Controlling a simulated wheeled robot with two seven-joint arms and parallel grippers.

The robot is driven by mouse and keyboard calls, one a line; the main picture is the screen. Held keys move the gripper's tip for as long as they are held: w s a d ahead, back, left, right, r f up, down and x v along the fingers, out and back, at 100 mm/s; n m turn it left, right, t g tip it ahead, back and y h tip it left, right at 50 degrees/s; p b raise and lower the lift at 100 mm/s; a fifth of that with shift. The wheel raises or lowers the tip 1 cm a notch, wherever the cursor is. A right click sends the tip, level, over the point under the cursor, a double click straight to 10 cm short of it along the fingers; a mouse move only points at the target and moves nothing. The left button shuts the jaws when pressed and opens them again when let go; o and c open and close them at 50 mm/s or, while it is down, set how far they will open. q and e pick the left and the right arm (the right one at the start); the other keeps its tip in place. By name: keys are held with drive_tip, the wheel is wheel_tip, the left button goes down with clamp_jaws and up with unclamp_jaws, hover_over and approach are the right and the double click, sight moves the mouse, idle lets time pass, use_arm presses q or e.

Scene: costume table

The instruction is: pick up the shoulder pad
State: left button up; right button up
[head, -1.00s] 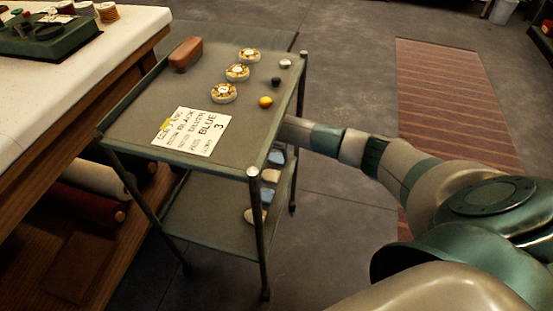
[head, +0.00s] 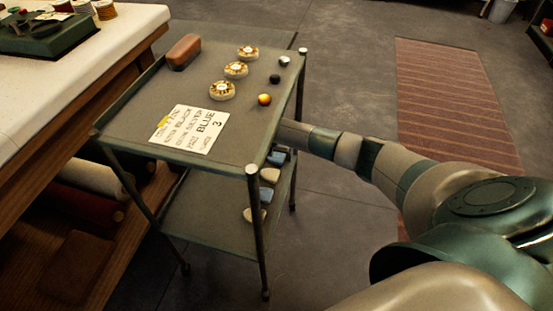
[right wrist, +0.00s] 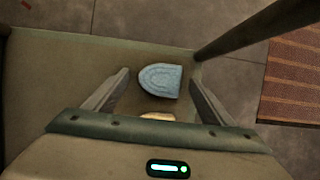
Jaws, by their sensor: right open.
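In the right wrist view a blue, ribbed, half-round shoulder pad (right wrist: 160,80) lies flat on the cart's lower shelf (right wrist: 60,75). My right gripper (right wrist: 159,76) is open, with one finger on each side of the pad and a gap to each. Whether the fingertips are down at the pad's height I cannot tell. Part of a beige pad (right wrist: 157,116) shows nearer the palm. In the head view blue and beige pads (head: 270,175) sit along the lower shelf's right side; the cart top hides most of my right gripper. My left gripper is not in view.
The cart top (head: 140,95) holds a brown block (head: 184,51), several small round items and a written card (head: 189,129). Cart posts (head: 258,235) stand close to my right arm. A white-topped table (head: 60,75) is at left. The floor right of the cart is clear, with a striped rug (head: 450,100).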

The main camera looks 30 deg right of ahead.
sight(277, 158)
drive_tip(key=shift+w+d+f, duration=0.1)
drive_tip(key=shift+f, duration=0.2)
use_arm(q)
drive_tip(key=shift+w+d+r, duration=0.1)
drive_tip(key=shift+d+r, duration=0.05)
use_arm(e)
drive_tip(key=shift+c, duration=0.2)
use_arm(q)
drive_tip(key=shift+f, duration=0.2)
use_arm(e)
drive_tip(key=c, duration=1.1)
drive_tip(key=shift+o, duration=0.2)
drive_tip(key=shift+r, duration=0.1)
drive_tip(key=shift+r, duration=0.4)
drive_tip(key=r, duration=0.2)
drive_tip(key=shift+s+d+r+p, duration=0.3)
drive_tip(key=shift+r, duration=0.05)
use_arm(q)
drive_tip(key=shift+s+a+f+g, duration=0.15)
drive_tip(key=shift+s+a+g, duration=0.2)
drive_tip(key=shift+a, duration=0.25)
use_arm(e)
drive_tip(key=s+d, duration=1.1)
drive_tip(key=s, duration=0.2)
